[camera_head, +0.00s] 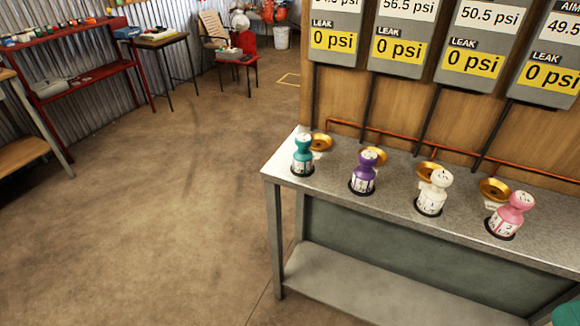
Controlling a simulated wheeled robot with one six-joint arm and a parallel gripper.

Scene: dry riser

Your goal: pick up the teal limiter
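The teal limiter (302,156) stands upright at the left end of the grey metal bench (405,216), near its front edge. It has a teal body with a white labelled band and a white top, and sits on a dark round base. A gold disc (321,142) lies just behind it to the right. My gripper does not show in the head view. A teal shape cut off at the bottom right corner is too partial to identify.
Purple (363,174), white (433,194) and pink (509,216) limiters stand to the right along the bench, with gold discs behind them. Several grey gauge panels (398,45) hang on the wooden wall. The concrete floor (170,220) left of the bench is clear. A red shelf (85,77) stands far left.

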